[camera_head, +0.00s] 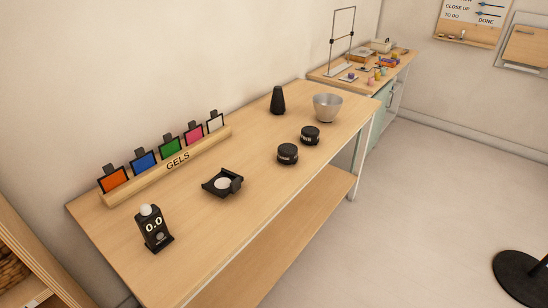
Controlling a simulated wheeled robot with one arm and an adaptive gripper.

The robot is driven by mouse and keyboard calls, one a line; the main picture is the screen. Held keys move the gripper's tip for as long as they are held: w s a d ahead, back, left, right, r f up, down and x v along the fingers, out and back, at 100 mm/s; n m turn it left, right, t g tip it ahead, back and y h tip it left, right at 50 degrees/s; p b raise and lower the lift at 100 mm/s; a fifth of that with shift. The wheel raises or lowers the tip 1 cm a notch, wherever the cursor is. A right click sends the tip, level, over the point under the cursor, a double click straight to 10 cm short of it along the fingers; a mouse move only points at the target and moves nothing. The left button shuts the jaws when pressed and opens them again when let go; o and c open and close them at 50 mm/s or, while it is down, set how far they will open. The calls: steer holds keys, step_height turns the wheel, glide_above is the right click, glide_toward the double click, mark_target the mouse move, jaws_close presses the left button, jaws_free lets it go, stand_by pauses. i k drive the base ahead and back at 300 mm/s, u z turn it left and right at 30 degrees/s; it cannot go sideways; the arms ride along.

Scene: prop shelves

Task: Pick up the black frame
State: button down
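A flat, squarish black frame (209,189) lies on the wooden table in the middle of the head view, with a raised black part at its right side. A pale round area (223,183) shows in its centre. Several upright black-edged gel frames stand in a wooden holder labelled GELS (165,174); they hold orange (114,180), blue (145,162), green (171,147), pink (194,134) and clear or white (215,122) sheets. My gripper is not in view.
On the same table (245,215) stand a black device reading 0.0 (154,230), two black round tubs (287,154) (310,135), a black cone-like object (278,101) and a grey bowl (327,107). The floor to the right is mostly open, with a black round base (522,279).

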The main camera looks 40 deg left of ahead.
mark_target(226, 183)
steer(key=u, duration=1.9)
steer(key=i, duration=0.45)
steer(key=z, duration=3)
